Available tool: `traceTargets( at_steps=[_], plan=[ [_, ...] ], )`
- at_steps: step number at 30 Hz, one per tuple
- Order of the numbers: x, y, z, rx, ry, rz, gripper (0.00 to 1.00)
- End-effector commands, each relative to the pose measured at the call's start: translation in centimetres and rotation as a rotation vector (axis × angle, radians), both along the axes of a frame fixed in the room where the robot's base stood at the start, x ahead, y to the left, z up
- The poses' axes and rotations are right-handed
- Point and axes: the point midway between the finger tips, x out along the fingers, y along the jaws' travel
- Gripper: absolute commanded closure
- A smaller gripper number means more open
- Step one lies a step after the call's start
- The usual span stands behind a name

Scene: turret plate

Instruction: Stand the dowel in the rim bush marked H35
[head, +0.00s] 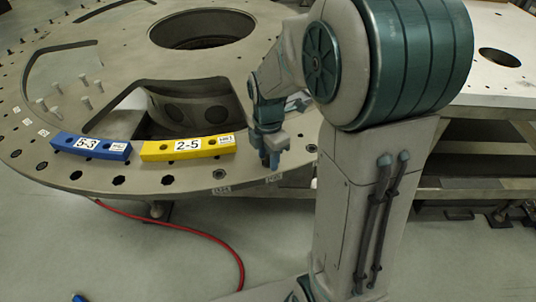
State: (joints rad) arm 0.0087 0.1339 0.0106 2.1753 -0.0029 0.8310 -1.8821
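My gripper (270,158) points down just above the near right rim of the round turret plate (190,182). Its fingertips look close together, but they are small and dark here, and I cannot tell whether a dowel is between them. I cannot read either for certain as H35. A dark rim bush (219,174) lies left of the gripper. Several pale pegs (84,79) stand upright on the left of the plate.
A blue curved block (91,146) marked 5-3 and a yellow curved block (187,148) marked 2-5 lie along the rim left of my gripper. Large openings (202,30) cut the plate. A red hose (205,235) lies on the floor. A pale table (500,85) stands at right.

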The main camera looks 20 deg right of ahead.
Motion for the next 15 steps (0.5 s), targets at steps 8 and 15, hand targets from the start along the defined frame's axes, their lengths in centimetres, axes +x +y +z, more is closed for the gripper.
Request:
traceTargets(
  at_steps=[8,15],
  plan=[
    [-0.1,0.0,0.0,0.000,0.003,0.000,0.61],
    [0.0,0.0,3.3,0.000,-0.004,0.000,0.61]
  ],
)
